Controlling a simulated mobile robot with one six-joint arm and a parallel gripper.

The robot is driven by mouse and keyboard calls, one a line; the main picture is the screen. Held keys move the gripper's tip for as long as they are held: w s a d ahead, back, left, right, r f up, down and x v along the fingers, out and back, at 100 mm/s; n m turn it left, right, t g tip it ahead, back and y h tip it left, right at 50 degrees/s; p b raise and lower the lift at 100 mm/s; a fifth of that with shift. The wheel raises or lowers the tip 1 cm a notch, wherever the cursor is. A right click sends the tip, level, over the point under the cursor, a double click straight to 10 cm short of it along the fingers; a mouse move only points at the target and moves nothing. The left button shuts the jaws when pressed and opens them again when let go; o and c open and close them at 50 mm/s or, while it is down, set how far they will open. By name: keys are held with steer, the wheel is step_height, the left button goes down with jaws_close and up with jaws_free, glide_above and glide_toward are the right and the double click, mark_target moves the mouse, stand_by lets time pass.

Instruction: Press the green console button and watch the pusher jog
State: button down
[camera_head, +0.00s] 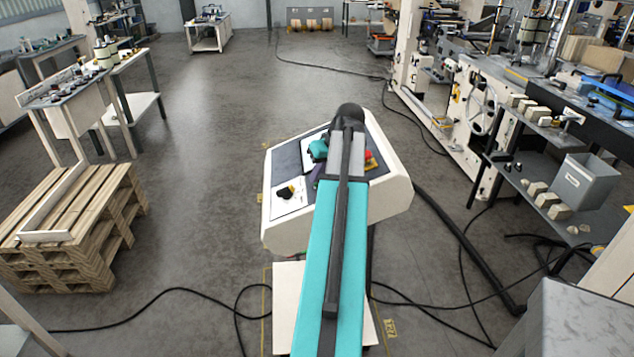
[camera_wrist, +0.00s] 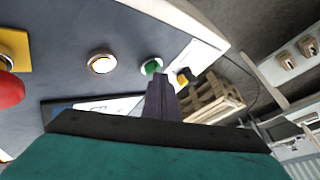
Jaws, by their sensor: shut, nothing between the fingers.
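The console (camera_head: 398,192) stands in the middle of the head view, with my teal arm reaching over it. In the wrist view the green button (camera_wrist: 151,66) sits on the dark panel, between a lit white button (camera_wrist: 101,62) and a black-and-yellow knob (camera_wrist: 186,76). My gripper (camera_wrist: 158,80) is shut and empty. Its fingertips overlap the lower edge of the green button in the picture; I cannot tell whether they touch it. In the head view my arm hides the green button. I cannot make out the pusher.
A red button (camera_wrist: 8,90) on a yellow plate lies left on the panel; it also shows in the head view (camera_head: 370,158). Wooden pallets (camera_head: 75,225) stand left. A machine bench (camera_head: 545,120) stands right. Cables cross the floor around the console.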

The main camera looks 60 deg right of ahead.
stand_by(0.7)
steer(key=shift+w+a+r+p, duration=0.1)
steer(key=shift+w+r+p, duration=0.05)
steer(key=shift+r+p, duration=0.2)
steer(key=shift+w+a+r+p, duration=0.15)
steer(key=shift+r+p, duration=0.1)
steer(key=shift+r, duration=0.35)
steer(key=r+p, duration=0.1)
steer(key=w+r+p, duration=0.1)
steer(key=r, duration=0.1)
steer(key=a+r, duration=0.1)
steer(key=shift+w+r+p, duration=0.15)
steer(key=shift+w+p, duration=0.2)
steer(key=shift+p, duration=0.05)
steer(key=shift+a, duration=0.1)
stand_by(0.7)
